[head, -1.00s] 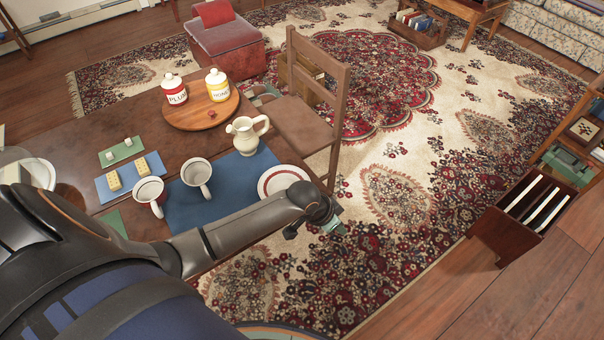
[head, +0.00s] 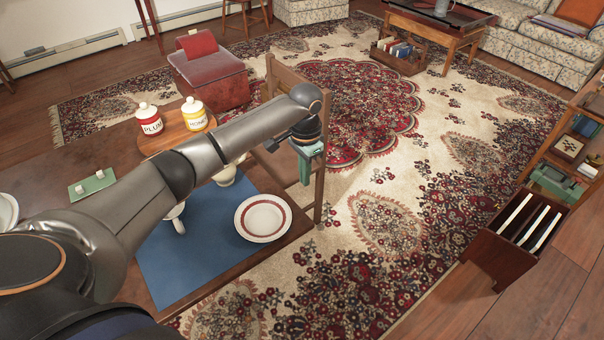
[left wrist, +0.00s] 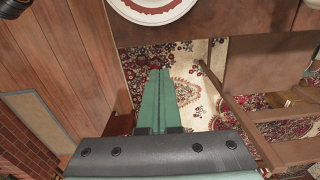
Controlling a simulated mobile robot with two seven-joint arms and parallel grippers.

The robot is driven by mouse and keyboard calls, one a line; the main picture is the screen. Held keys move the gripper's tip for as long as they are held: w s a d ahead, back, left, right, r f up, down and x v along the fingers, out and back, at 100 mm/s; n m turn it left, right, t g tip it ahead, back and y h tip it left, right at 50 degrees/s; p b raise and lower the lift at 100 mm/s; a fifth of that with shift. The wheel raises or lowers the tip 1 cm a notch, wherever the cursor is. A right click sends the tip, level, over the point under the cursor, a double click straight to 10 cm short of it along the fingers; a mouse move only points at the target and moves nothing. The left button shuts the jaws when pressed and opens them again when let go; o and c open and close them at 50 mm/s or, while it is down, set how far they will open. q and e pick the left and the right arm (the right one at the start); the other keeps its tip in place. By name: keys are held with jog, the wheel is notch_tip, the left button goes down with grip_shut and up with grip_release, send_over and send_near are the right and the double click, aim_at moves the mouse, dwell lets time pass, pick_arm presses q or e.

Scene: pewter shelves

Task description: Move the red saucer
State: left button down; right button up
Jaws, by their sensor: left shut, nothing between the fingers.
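The red saucer (head: 263,217) is white with a red ring. It lies flat near the table's right edge, partly on the blue mat (head: 180,262). It also shows, cut off, at the top of the left wrist view (left wrist: 152,8). My left gripper (head: 306,176) is shut and empty, pointing down beside the chair back, beyond and to the right of the saucer, not touching it. Its green fingers (left wrist: 157,100) are together in the left wrist view. My right gripper is not in view.
A wooden chair (head: 320,150) stands at the table's (head: 60,180) far right edge, close to my left gripper. A cream pitcher (head: 226,176) and a cup (head: 176,220) are partly hidden by my left arm. Two jars, one marked PLUM (head: 149,124), one HONEY (head: 194,117), stand on a round board (head: 172,138).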

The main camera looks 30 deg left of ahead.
aim_at(292, 207)
pick_arm(q)
jog(key=s+f, duration=0.1)
jog(key=f, duration=0.3)
jog(key=s+a+f, duration=0.1)
jog(key=f, duration=0.1)
jog(key=shift+s+a, duration=0.1)
jog(key=shift+s, duration=0.2)
jog(key=shift+s+a, duration=0.15)
jog(key=shift+s, duration=0.3)
jog(key=shift+s+f, duration=0.1)
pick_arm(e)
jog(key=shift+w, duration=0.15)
pick_arm(q)
jog(key=shift+a, duration=0.1)
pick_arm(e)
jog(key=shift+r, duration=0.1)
